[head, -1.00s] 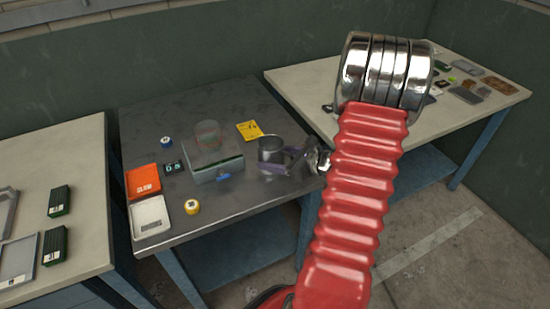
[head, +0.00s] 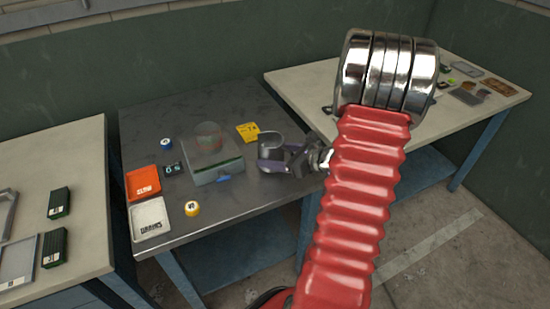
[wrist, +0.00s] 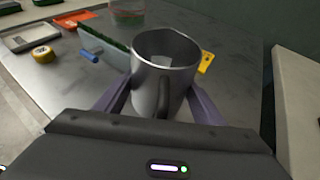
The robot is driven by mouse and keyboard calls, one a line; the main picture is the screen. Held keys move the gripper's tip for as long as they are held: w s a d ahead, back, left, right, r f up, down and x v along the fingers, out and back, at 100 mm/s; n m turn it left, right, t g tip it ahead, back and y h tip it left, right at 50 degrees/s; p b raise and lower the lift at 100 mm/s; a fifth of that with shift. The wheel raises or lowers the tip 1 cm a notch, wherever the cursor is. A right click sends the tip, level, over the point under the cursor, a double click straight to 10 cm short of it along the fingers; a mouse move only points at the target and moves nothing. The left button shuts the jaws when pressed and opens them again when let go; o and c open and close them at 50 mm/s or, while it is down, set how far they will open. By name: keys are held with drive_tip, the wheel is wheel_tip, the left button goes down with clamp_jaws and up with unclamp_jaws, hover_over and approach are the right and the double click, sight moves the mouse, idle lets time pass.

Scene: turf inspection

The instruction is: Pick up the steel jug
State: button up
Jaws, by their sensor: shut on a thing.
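The steel jug (head: 269,147) is upright at the right part of the dark metal table in the head view. In the wrist view the jug (wrist: 165,55) fills the middle, its open mouth up and its handle toward me. My gripper (head: 270,163) reaches it from the right, its purple fingers on either side of the jug's body. In the wrist view the gripper (wrist: 161,92) is shut on the jug. Whether the jug's base is clear of the table I cannot tell.
A yellow card (head: 247,132) lies behind the jug. An orange tray (head: 144,182), a white tray (head: 149,219) and a yellow tape roll (head: 192,208) are farther left.

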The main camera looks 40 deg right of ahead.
sight(274, 135)
drive_tip(key=shift+r, duration=4)
